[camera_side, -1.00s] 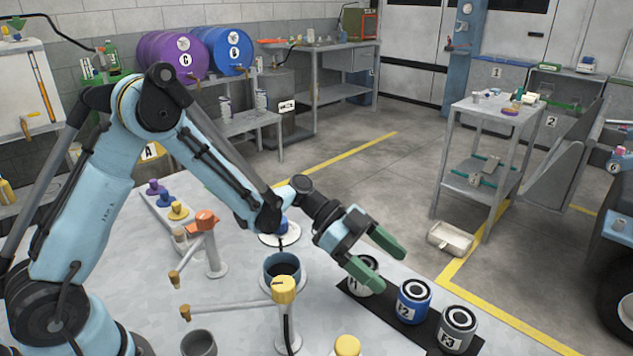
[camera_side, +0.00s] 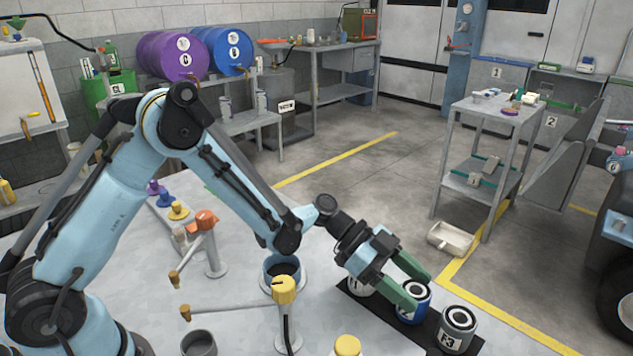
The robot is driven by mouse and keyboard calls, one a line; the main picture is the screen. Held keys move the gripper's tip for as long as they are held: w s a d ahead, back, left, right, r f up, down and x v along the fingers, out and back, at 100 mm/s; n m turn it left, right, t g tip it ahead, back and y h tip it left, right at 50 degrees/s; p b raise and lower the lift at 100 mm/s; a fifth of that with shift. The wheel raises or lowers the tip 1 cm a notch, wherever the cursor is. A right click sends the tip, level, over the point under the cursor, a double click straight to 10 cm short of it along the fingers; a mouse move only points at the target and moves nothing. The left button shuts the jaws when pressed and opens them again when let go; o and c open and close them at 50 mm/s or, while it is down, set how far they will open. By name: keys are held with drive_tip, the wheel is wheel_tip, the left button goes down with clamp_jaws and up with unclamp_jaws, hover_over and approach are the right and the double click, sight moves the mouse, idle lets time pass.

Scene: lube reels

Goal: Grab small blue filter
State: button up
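The small blue filter (camera_side: 412,309) is a blue can with a dark ring on its pale top. It stands upright in the middle of a row on a black strip on the table. My gripper (camera_side: 421,293) is open, its two green fingers apart at the blue filter's top, one on the near left and one on the far right. The near finger hides part of the blue filter's label. I cannot tell whether either finger touches it.
A grey filter marked F3 (camera_side: 457,327) stands just right of the blue one. A white filter (camera_side: 360,287) stands to the left, partly hidden by my gripper. A yellow-topped post (camera_side: 285,290) and a blue cup (camera_side: 283,284) stand further left on the table.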

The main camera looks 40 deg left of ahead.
drive_tip(key=c, duration=0.7)
drive_tip(key=shift+r, duration=0.15)
